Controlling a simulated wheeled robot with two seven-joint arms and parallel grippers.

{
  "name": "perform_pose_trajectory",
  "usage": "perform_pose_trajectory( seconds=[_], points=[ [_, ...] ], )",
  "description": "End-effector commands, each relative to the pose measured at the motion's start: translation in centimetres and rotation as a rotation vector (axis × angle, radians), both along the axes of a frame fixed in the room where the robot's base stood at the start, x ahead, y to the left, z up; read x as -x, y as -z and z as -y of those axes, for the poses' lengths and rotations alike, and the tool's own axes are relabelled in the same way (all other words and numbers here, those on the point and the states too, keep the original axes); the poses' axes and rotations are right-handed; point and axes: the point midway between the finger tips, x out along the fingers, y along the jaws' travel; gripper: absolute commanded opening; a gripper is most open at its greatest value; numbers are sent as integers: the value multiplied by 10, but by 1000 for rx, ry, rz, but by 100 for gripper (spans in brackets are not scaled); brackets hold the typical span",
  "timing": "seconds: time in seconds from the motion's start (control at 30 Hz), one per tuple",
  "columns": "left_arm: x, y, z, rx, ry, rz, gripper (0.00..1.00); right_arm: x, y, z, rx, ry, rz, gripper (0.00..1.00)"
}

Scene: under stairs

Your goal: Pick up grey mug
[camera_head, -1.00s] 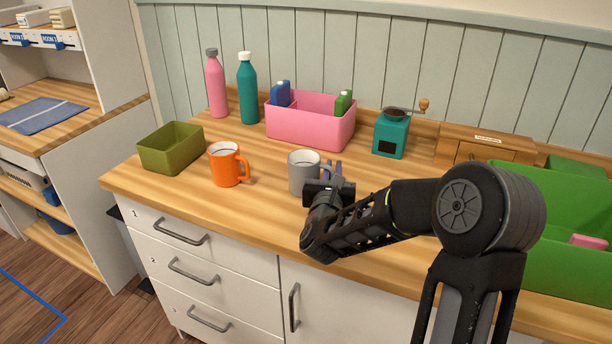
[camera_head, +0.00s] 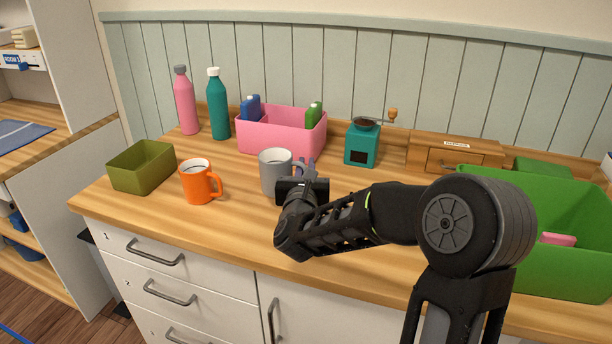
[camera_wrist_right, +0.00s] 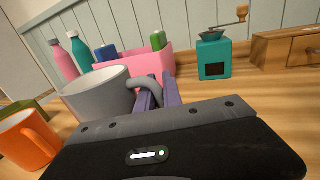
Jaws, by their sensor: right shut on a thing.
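The grey mug (camera_head: 273,170) is upright at the middle of the wooden counter, between the orange mug and the teal grinder; I cannot tell whether it is lifted. My right gripper (camera_head: 306,170) is at the mug's right side, shut on its handle. In the right wrist view the grey mug (camera_wrist_right: 95,96) is at the left, and the purple fingers of my right gripper (camera_wrist_right: 160,97) close at its handle (camera_wrist_right: 148,88). My left gripper is not in view.
The orange mug (camera_head: 199,182) and an olive box (camera_head: 142,168) stand left. Behind are a pink bin (camera_head: 281,135), two bottles and a teal grinder (camera_head: 361,146). A green crate (camera_head: 565,250) is at right. The counter's front edge is clear at left.

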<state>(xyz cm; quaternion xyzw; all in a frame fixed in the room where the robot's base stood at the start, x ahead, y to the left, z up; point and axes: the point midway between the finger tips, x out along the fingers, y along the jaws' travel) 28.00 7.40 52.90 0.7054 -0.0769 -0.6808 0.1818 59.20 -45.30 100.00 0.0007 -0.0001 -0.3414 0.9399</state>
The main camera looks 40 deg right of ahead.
Motion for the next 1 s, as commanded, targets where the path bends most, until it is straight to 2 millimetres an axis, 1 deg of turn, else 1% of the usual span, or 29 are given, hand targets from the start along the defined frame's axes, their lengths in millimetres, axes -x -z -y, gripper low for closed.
perform_pose_trajectory(
  seconds=[0.03,0.4,0.7,1.0],
  points=[
    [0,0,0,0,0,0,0,0,-8,0,2,0,6,0],
    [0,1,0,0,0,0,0,0,-43,0,2,0,4,0],
    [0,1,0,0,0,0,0,0,-57,0,1,0,3,0],
    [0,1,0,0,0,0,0,0,-59,0,2,0,2,0]
  ],
)
